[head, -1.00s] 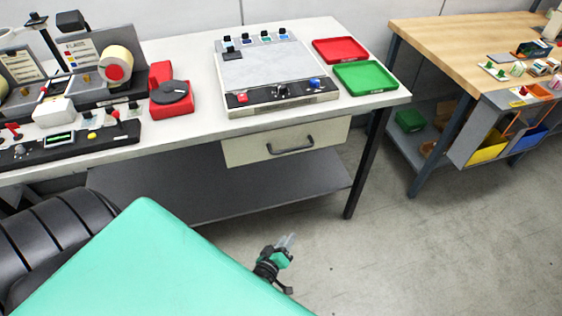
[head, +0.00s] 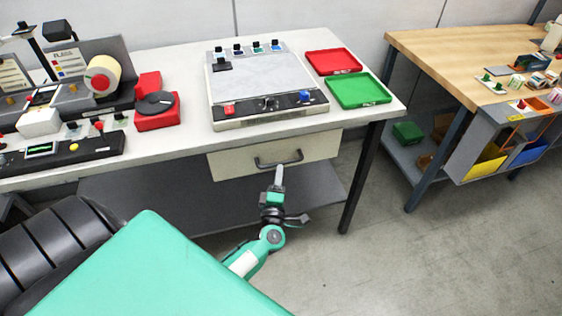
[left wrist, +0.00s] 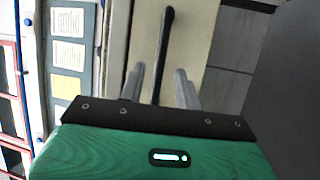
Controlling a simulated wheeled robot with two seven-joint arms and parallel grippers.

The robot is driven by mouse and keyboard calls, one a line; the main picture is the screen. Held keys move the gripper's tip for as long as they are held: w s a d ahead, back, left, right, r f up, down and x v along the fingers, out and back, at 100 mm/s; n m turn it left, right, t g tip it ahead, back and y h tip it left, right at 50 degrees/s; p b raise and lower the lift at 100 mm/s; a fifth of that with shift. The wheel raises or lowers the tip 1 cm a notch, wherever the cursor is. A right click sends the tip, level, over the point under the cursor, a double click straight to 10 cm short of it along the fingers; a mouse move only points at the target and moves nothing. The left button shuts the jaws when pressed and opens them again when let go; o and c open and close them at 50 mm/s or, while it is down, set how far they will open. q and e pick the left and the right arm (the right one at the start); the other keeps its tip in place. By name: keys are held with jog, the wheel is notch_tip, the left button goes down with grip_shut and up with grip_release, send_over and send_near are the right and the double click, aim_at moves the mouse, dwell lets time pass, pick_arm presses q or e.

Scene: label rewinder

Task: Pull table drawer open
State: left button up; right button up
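The cream table drawer (head: 232,165) sits under the table top and looks shut. Its black bar handle (head: 292,162) is on the front face. My left gripper (head: 279,174) is just in front of the handle, fingers pointing at the drawer. In the left wrist view the gripper (left wrist: 160,86) is open, and the handle (left wrist: 165,35) runs lengthwise into the gap between the two grey fingers. The drawer front (left wrist: 195,35) shows behind it. I cannot tell whether a finger touches the handle. My right gripper is not in view.
The white table (head: 180,62) carries a flat grey machine (head: 262,75), a red tray (head: 332,62), a green tray (head: 359,90) and a red-based roll holder (head: 157,104). A lower shelf (head: 150,200) lies below the drawer. The floor (head: 400,265) to the right is clear.

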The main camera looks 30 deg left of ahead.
aim_at(281, 162)
pick_arm(q)
jog(key=shift+x, duration=2.6)
grip_shut()
